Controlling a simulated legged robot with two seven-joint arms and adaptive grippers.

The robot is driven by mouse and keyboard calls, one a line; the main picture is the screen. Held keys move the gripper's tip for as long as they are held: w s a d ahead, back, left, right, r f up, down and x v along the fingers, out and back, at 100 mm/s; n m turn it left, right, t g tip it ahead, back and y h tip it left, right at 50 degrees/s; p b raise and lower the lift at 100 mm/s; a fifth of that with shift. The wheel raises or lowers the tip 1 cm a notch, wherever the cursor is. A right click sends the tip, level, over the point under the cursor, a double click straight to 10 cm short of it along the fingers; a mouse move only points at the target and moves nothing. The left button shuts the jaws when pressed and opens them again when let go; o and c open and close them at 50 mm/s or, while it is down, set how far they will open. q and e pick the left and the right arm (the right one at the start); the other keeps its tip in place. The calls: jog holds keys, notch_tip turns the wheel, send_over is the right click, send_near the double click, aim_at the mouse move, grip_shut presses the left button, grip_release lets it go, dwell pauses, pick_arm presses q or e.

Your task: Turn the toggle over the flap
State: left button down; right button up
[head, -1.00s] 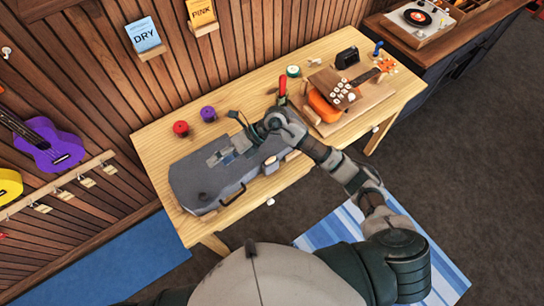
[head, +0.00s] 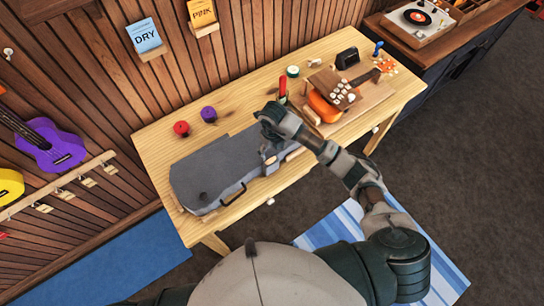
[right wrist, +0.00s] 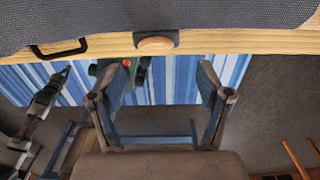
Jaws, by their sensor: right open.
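The grey case (head: 215,168) lies closed on the wooden table. In the right wrist view its front side (right wrist: 230,15) fills the top. A small grey flap (right wrist: 175,34) hangs at its front edge, with an oval wooden toggle (right wrist: 155,43) on it, long side along the case edge. My right gripper (right wrist: 160,80) is open and empty, its fingers apart below the toggle and not touching it in that picture. My left gripper is not clear; a partial arm shows at left in the wrist view.
The case handle (right wrist: 58,48) is left of the toggle. A red knob (head: 181,128) and a purple knob (head: 208,114) stand behind the case. An orange ukulele (head: 322,105) lies in a wooden holder to the right. A striped rug (head: 325,228) lies in front.

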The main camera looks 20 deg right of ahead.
aim_at(271, 159)
jog(key=f, duration=0.4)
jog(key=shift+a+f, duration=0.2)
jog(key=shift+f, duration=0.2)
jog(key=shift+a+f, duration=0.1)
jog(key=shift+f, duration=0.3)
jog(key=shift+a+f, duration=0.2)
jog(key=shift+f, duration=0.1)
jog(key=shift+d, duration=0.3)
jog(key=c, duration=1.2)
pick_arm(q)
jog(key=shift+a+r, duration=0.15)
jog(key=shift+r, duration=0.1)
pick_arm(e)
jog(key=shift+o, duration=0.2)
